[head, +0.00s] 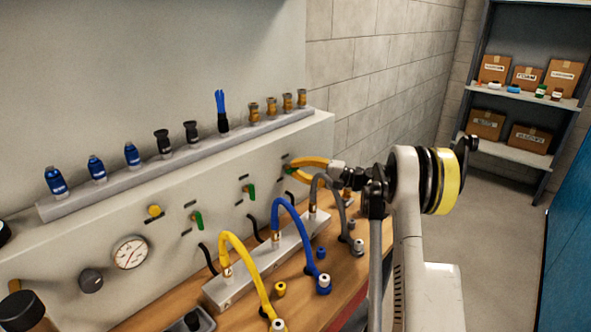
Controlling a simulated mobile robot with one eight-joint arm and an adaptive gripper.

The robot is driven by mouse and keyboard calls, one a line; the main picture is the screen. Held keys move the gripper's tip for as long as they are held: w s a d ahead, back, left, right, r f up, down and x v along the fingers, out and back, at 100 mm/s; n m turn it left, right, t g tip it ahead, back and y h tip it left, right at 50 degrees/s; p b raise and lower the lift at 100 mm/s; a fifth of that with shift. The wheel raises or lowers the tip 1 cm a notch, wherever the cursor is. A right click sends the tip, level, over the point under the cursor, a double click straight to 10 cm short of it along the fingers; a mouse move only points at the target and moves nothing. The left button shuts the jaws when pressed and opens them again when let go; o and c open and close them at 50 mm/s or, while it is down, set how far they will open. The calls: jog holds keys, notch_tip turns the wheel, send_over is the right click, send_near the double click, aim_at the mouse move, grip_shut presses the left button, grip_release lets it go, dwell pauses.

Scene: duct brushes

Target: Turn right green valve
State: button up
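Three green valve handles show on the grey panel in the head view: a left one (198,220), a middle one (250,191) and the right green valve (287,168). Only a small part of the right valve shows, at the tips of my gripper's yellow fingers. My gripper (292,166) reaches in from the right, with its fingertips at this valve. The fingers overlap in this view, so I cannot tell whether they are closed on the handle. The left and middle handles hang roughly downward.
Below the panel, a metal block (228,288) carries yellow, blue and grey hoses (290,215) on a wooden bench (150,318). A gauge (130,253) and black knob (91,280) are at left. A ledge (110,190) above holds several fittings. Shelves with boxes (487,124) stand far right.

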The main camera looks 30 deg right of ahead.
jog(key=o, duration=0.4)
jog(key=v, duration=1.2)
